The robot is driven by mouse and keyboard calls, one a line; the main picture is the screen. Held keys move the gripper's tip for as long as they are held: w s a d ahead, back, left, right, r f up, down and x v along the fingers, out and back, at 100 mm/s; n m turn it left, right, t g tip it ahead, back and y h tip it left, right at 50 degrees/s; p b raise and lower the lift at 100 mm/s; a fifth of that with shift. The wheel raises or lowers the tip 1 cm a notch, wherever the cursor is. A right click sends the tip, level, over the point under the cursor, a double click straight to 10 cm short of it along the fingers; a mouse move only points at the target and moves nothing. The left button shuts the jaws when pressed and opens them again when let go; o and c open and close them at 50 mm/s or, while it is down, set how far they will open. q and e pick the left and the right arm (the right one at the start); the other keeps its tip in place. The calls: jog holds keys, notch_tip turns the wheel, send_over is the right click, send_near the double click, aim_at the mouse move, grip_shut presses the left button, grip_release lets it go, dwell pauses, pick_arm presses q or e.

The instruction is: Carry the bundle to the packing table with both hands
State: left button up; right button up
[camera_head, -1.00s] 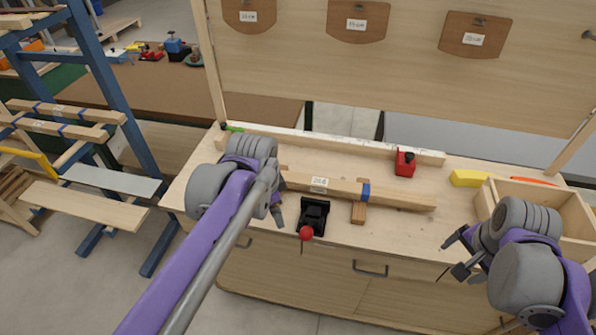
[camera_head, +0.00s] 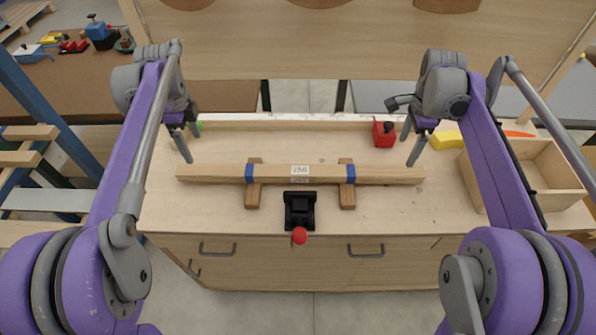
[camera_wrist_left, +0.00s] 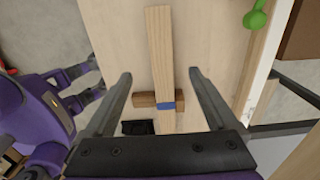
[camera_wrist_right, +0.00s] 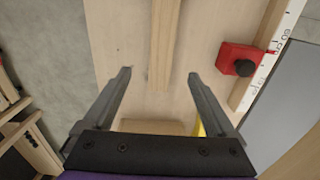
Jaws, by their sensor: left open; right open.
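The bundle (camera_head: 270,174) is a long pale wooden bar with a white label and blue bands near two short cross blocks. It lies left to right on the workbench top. My left gripper (camera_head: 187,142) is open above and behind the bundle's left end. In the left wrist view the bundle (camera_wrist_left: 160,60) runs between the spread fingers (camera_wrist_left: 160,82). My right gripper (camera_head: 410,145) is open above and behind the bundle's right end. In the right wrist view the bundle's end (camera_wrist_right: 162,45) lies ahead between the fingers (camera_wrist_right: 158,80). Neither gripper touches it.
A black clamp with a red knob (camera_head: 300,212) stands in front of the bundle's middle. A red block (camera_head: 384,133) sits behind it. A yellow item (camera_head: 446,139) and an open wooden box (camera_head: 530,175) are at right. A blue rack (camera_head: 55,120) stands at left.

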aim_at(203, 169)
jog(key=shift+w+a+f, duration=0.1)
jog(key=shift+f, duration=0.4)
pick_arm(q)
notch_tip(203, 169, down, 11)
jog(key=shift+w+r, duration=0.1)
jog(key=shift+w, duration=0.05)
pick_arm(e)
notch_tip(203, 169, down, 10)
jog(key=shift+r, duration=0.1)
pick_arm(q)
grip_shut()
pick_arm(e)
grip_shut()
